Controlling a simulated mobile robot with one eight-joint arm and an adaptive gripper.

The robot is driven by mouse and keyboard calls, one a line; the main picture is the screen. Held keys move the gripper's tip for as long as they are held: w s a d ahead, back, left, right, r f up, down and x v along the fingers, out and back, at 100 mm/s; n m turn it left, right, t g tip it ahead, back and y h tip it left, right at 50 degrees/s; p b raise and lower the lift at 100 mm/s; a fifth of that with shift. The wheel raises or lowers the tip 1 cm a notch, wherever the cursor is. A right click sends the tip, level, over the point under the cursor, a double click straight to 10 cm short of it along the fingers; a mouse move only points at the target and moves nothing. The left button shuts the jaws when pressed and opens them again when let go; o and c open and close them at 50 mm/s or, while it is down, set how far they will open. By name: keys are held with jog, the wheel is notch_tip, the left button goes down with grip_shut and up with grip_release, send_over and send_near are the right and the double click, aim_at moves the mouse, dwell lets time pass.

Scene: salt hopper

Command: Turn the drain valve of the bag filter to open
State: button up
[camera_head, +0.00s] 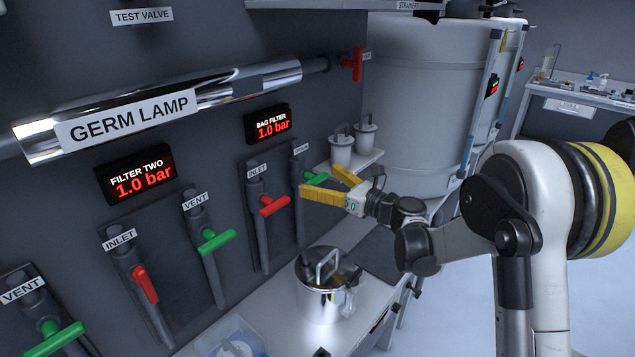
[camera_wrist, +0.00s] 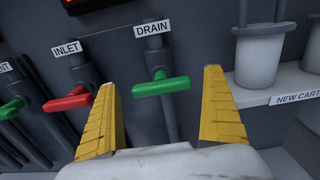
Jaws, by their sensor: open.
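The bag filter's drain valve has a green handle (camera_wrist: 161,86) under the DRAIN label (camera_wrist: 154,28) in the wrist view, lying roughly crosswise to its dark pipe. It also shows in the head view (camera_head: 316,178). My gripper (camera_head: 330,183) has yellow fingers, spread open and empty. In the wrist view the green handle appears between my fingers (camera_wrist: 163,110), a little beyond them; I see no contact. The bag filter display (camera_head: 269,124) reads 1.0 bar. The red inlet handle (camera_head: 274,205) is just left of the drain valve, close to my left finger in the wrist view.
A steel pot (camera_head: 322,300) stands on the bench below my gripper. White canisters (camera_head: 341,150) sit on a shelf to the right of the drain valve. Filter two's green vent handle (camera_head: 218,242) and red inlet handle (camera_head: 145,284) are to the left. A large grey tank (camera_head: 415,100) stands behind.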

jog(key=shift+w+a, duration=0.4)
jog(key=shift+a, duration=0.05)
jog(key=c, duration=1.2)
